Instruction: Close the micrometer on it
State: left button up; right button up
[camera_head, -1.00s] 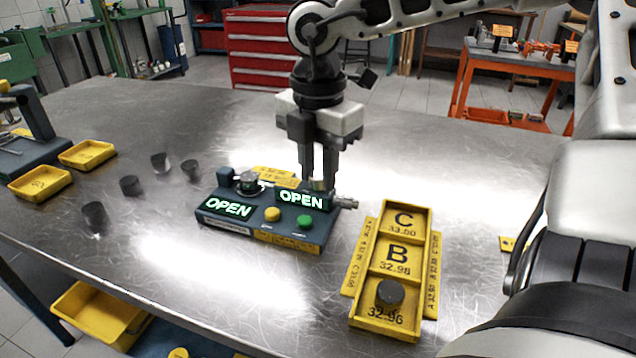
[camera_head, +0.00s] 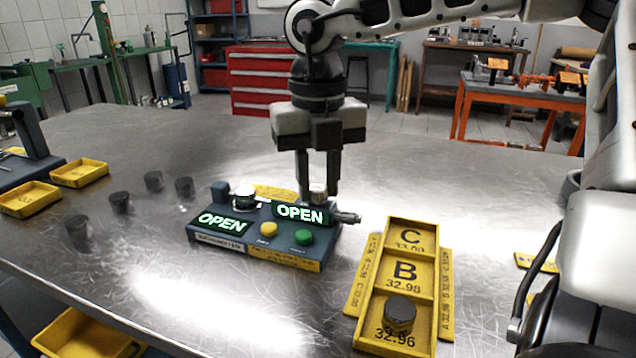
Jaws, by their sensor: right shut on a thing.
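The micrometer (camera_head: 215,238) is a dark blue-grey bench unit at mid table, with two green displays that both read OPEN. A yellow button (camera_head: 268,230) and a green button (camera_head: 303,237) are on its front. A round silver-topped piece (camera_head: 245,195) sits at its left part, behind the left display. My right gripper (camera_head: 318,192) points down behind the right display, its fingers shut on the micrometer's metal spindle part (camera_head: 345,217); the display partly hides the grip. My left gripper is not in view.
A yellow tray (camera_head: 424,290) marked C and B stands at right, with a dark cylinder (camera_head: 399,314) in its nearest compartment. Several dark cylinders (camera_head: 120,203) stand at left, near two yellow bins (camera_head: 80,172). The table front is clear.

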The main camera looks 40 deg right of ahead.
aim_at(318, 186)
jog(key=n, duration=0.4)
jog(key=shift+n, duration=0.3)
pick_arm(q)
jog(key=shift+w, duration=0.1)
pick_arm(e)
jog(key=n, duration=0.4)
jog(key=shift+n, duration=0.3)
jog(key=o, duration=1)
jog(key=shift+r, duration=0.1)
pick_arm(q)
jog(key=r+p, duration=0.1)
jog(key=p, duration=0.1)
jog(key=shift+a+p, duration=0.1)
jog(key=shift+p, duration=0.25)
pick_arm(e)
notch_tip(318, 186, up, 16)
